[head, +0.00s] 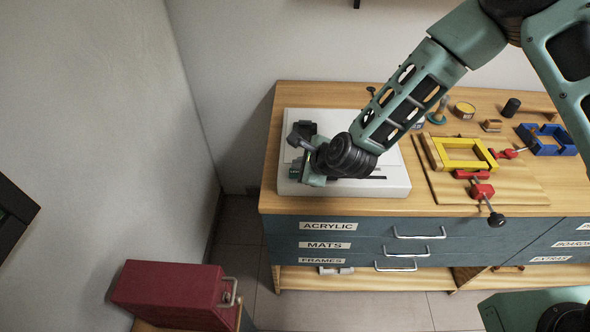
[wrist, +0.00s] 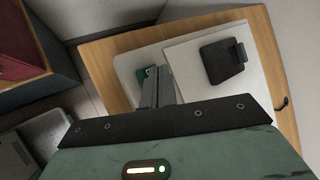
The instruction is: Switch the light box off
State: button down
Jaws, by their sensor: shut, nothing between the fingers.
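The light box (head: 399,180) is a flat white slab on the left end of the workbench. It also shows in the wrist view (wrist: 187,52), with a pale sheet on top. A small dark green switch piece (wrist: 143,74) sits near its edge, partly hidden by my fingers. I cannot tell which way it is set. My gripper (wrist: 155,72) is shut and empty, its fingertips over the light box beside the green piece. I cannot tell whether they touch. In the head view my wrist hides part of the box, and the switch cannot be made out.
A black block (wrist: 222,60) rests on the sheet. To the right on the bench are a yellow frame (head: 436,152), red clamps (head: 482,191) and a blue frame (head: 547,150). A red case (head: 170,293) stands low at the left. Drawers line the bench front (head: 360,226).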

notch_tip(320, 180, up, 6)
jog(key=p, duration=0.4)
dwell(0.4)
dwell(0.3)
jog(key=s+r+n+g+b, duration=0.4)
jog(key=s+r+n, duration=0.2)
jog(key=s+n, duration=0.65)
jog(key=s+d+r+n+g+h+b, duration=0.1)
jog(key=s+d+r+n+h+b, duration=0.1)
jog(key=s+d+n, duration=0.4)
jog(key=s+d+r+n+g+h+b, duration=0.2)
jog(key=s+d+n, duration=0.5)
jog(key=s, duration=0.4)
jog(key=shift+s+r+n+h, duration=0.2)
jog(key=shift+r+n+h, duration=0.5)
jog(key=shift+r, duration=0.15)
